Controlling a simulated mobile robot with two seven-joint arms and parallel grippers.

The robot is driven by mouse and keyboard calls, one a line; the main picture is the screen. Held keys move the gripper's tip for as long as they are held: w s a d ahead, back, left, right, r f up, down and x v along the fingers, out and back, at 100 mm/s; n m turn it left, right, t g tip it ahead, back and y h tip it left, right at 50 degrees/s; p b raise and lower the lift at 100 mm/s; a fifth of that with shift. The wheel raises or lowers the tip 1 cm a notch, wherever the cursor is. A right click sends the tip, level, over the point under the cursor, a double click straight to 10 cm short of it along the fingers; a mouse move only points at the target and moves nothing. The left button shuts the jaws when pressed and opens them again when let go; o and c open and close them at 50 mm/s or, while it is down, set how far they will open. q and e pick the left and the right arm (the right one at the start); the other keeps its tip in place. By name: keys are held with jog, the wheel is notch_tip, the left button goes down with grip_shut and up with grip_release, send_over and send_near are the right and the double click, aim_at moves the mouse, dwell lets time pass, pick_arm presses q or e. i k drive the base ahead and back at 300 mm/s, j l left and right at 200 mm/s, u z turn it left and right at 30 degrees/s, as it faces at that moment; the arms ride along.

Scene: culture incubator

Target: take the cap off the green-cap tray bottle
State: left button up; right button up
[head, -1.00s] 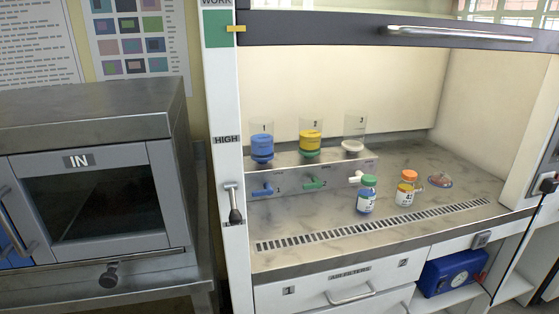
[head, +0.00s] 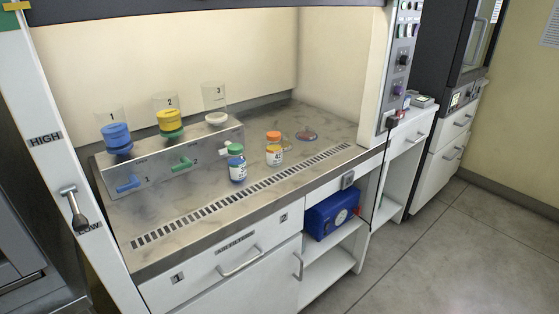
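A bottle with a green cap (head: 236,164) stands upright on the hood's work surface, in front of the metal manifold. The green cap (head: 235,149) is on it, and its contents look blue with a white label. A second bottle with an orange cap (head: 274,148) stands upright just to its right. Neither of my grippers is in view.
The manifold (head: 165,155) carries three numbered cups, blue, yellow-green and white, with coloured valves. A small clear dish (head: 306,135) lies right of the bottles. A slotted grille (head: 240,196) runs along the front. The raised sash (head: 200,12) spans the top. Open floor (head: 440,250) lies at right.

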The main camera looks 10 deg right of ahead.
aim_at(236, 164)
jog(key=i+l+u, duration=0.15)
jog(key=l+u, duration=0.35)
jog(key=l, duration=0.4)
jog(key=l+u, duration=0.5)
jog(key=l, duration=0.4)
